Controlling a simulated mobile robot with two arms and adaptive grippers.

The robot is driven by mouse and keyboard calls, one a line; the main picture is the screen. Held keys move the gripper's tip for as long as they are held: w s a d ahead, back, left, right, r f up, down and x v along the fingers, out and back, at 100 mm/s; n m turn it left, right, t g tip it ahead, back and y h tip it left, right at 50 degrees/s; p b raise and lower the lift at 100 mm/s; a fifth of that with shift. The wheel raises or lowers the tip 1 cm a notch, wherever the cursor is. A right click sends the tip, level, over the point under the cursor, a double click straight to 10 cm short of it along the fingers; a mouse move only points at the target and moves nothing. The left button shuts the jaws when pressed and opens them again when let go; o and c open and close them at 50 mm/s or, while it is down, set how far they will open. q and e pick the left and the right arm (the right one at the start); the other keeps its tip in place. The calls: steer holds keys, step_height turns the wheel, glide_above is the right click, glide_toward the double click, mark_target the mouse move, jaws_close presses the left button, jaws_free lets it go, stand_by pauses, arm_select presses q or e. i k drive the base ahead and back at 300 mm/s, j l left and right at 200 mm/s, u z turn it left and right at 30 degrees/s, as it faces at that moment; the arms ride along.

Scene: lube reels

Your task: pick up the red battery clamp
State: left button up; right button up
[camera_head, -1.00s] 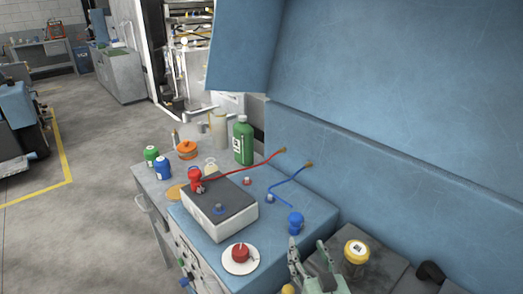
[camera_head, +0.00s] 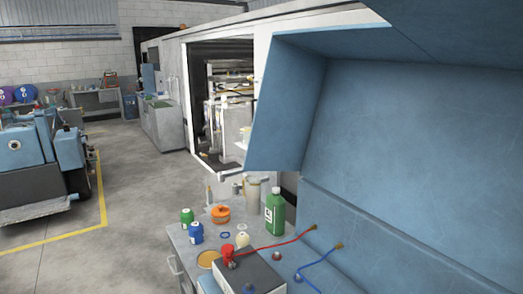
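The red battery clamp (camera_head: 229,257) sits at the back left corner of the dark-topped battery (camera_head: 250,273), near the bottom of the head view. A red cable (camera_head: 275,244) runs from it to the right, up to the blue wall panel. The lower part of the battery is cut off by the picture's bottom edge. A blue cable (camera_head: 316,263) lies to the right of the battery. Neither of my grippers is in the head view now.
The bench holds a green bottle (camera_head: 275,213), an orange container (camera_head: 221,214), a blue bottle (camera_head: 196,233), a green bottle (camera_head: 187,217) and a yellowish disc (camera_head: 208,259). The blue panel (camera_head: 400,170) closes off the right side. Open floor (camera_head: 130,190) lies left.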

mark_target(227, 250)
steer(key=k+j, duration=0.25)
steer(key=k, duration=0.2)
steer(key=k+j, duration=0.25)
steer(key=k, duration=0.25)
